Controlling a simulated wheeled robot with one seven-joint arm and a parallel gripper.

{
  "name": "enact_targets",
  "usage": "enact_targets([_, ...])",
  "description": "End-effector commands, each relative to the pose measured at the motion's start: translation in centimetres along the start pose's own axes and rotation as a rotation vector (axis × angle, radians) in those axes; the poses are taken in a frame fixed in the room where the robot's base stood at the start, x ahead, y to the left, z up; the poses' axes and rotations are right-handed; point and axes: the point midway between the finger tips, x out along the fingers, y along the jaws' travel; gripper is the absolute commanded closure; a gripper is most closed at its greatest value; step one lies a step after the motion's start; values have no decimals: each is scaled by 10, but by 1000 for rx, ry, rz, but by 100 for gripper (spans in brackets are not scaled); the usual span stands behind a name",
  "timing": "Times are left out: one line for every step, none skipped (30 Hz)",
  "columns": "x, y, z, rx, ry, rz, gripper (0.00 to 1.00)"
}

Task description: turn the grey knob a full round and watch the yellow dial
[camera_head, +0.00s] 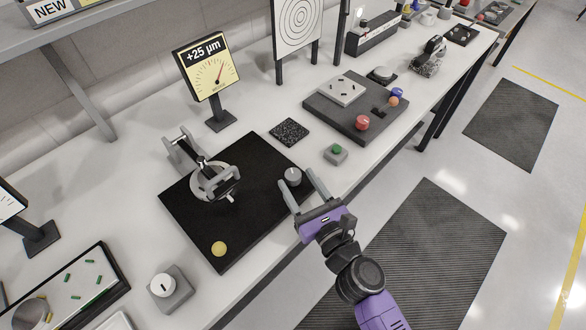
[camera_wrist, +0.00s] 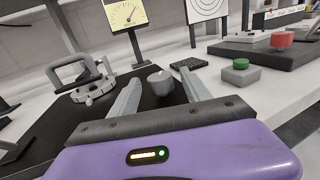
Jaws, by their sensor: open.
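The grey knob (camera_head: 293,177) stands on the right side of the black board (camera_head: 186,215). It also shows in the wrist view (camera_wrist: 161,82), just beyond and between my fingertips. My gripper (camera_head: 301,184) is open, its two fingers on either side of the knob or just short of it; contact cannot be told. The yellow dial (camera_head: 206,68) stands on a post behind the board, reads "+25 µm", and its needle points up and right. In the wrist view the dial (camera_wrist: 125,13) is cut off at the top.
A mirror mount (camera_head: 213,180) with a ring and clamps stands on the board's left part, and a yellow disc (camera_head: 219,249) lies near its front corner. A green button box (camera_head: 336,154) and a dark speckled square (camera_head: 289,132) are close to the knob.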

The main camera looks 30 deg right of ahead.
Motion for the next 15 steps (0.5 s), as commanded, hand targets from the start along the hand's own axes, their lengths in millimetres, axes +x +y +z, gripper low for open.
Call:
enact_targets([9, 0, 3, -1, -2, 1, 44])
enact_targets([13, 0, 3, -1, -1, 2, 44])
enact_targets([18, 0, 2, -2, -1, 2, 44])
enact_targets([21, 0, 2, -3, -1, 2, 44])
enact_targets([24, 0, 1, -3, -1, 2, 44])
enact_targets([28, 0, 1, -4, -1, 1, 44])
enact_targets([30, 0, 1, -4, 0, 1, 44])
enact_targets([32, 0, 0, -4, 0, 1, 44])
enact_targets([34, 0, 0, -4, 0, 1, 44])
enact_targets([35, 0, 0, -4, 0, 1, 44])
enact_targets([36, 0, 0, -4, 0, 1, 44])
enact_targets([36, 0, 0, -4, 1, 1, 44])
enact_targets([37, 0, 0, -4, 1, 0, 44])
enact_targets([37, 0, 0, -4, 1, 0, 44])
enact_targets([37, 0, 0, -4, 1, 1, 44])
